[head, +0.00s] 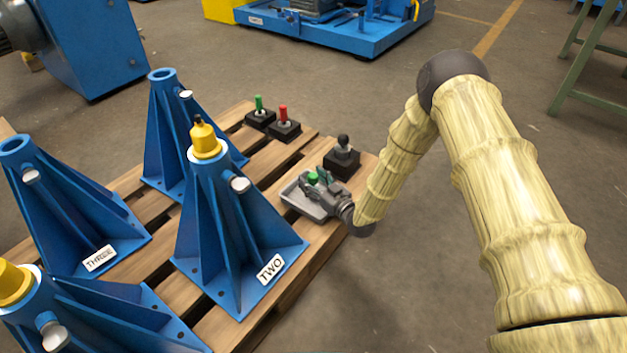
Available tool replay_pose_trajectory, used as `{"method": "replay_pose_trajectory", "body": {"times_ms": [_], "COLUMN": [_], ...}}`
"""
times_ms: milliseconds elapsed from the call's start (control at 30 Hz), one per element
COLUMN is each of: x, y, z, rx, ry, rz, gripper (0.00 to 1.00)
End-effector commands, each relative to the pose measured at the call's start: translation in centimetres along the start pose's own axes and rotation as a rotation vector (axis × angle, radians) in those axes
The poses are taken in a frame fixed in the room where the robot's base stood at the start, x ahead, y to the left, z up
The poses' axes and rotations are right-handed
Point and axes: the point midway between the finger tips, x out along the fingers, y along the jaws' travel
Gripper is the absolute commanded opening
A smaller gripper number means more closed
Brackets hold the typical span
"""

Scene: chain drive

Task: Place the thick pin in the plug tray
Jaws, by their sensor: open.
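The grey plug tray (303,208) lies on the wooden pallet, right of the stand labelled TWO. My gripper (318,183) is over the tray, open, with its fingers pointing left. A green-topped piece (312,177) shows at the fingertips, in or just above the tray; its lower part is hidden, and I cannot tell whether the fingers touch it. Behind the tray, a black-knobbed pin (344,142) stands upright in a black block. Farther back, a green-handled pin (259,103) and a red-handled pin (283,113) stand in black blocks. I cannot tell which is the thick pin.
Blue stand TWO (222,235) carries a yellow plug (204,140) on top and rises close left of the tray. Blue stand THREE (62,215) and further blue stands fill the pallet's left. The wooden pallet (318,152) has bare slats near the blocks.

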Motion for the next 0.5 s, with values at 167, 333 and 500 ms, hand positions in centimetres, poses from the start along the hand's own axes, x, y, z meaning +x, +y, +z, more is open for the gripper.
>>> {"method": "replay_pose_trajectory", "body": {"times_ms": [167, 333, 500], "x": [-0.4, -2.6, -5.8], "y": [0.0, 0.0, 0.0], "z": [-0.4, -0.6, -0.7], "rx": [0.001, 0.003, 0.002], "ry": [-0.001, -0.003, -0.003], "rz": [0.001, 0.002, 0.001], "gripper": [0.54, 0.54, 0.54]}}
